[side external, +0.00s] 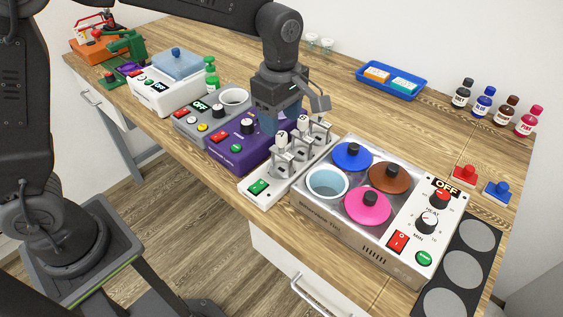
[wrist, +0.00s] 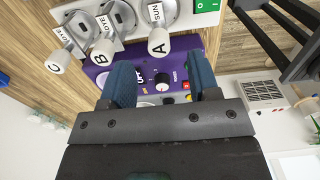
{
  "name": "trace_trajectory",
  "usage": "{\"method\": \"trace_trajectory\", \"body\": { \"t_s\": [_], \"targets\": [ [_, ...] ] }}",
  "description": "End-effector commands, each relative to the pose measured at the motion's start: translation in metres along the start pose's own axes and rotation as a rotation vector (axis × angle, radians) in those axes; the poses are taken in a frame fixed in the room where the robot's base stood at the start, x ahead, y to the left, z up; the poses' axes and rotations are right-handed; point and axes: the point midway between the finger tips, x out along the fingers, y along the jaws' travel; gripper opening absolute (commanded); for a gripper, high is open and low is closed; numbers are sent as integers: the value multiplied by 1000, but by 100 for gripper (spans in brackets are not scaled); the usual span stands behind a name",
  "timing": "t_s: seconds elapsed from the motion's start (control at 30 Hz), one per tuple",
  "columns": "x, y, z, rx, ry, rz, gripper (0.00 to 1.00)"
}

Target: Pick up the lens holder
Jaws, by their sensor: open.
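No label clearly names a lens holder. The likely candidates are three metal holders with white knobs on a light grey rack (side external: 247,190). The nearest holder (side external: 282,139) has a knob that seems marked A. In the wrist view, the holder marked A (wrist: 158,42), the one marked B (wrist: 103,51) and the one marked C (wrist: 54,66) stand above and left of my fingers. My gripper (side external: 284,120) is open, its blue fingers close behind the rack, over the purple device (side external: 218,152). The wrist view shows my gripper (wrist: 162,85) with nothing between the fingers.
Right of the rack stands a tank unit (side external: 340,228) with blue, brown and pink lids and one open pot (side external: 327,182). A grey device (side external: 190,128) stands left of the purple one. A blue tray (side external: 391,81) and several bottles (side external: 484,101) are at the back.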

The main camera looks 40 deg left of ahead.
Motion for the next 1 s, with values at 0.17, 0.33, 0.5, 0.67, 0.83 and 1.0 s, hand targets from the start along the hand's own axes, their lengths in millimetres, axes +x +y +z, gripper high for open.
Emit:
{"method": "trace_trajectory", "body": {
  "t_s": [0.17, 0.33, 0.5, 0.67, 0.83, 1.0],
  "targets": [
    [21, 0, 0, 1, 0, -1, 56],
    [33, 0, 0, 1, 0, -1, 56],
    [58, 0, 2, 1, 1, -2, 56],
    [74, 0, 2, 1, -1, 0, 56],
    [76, 1, 2, 1, -2, 3, 56],
    [75, 1, 2, 1, -2, 2, 48]
  ]
}}
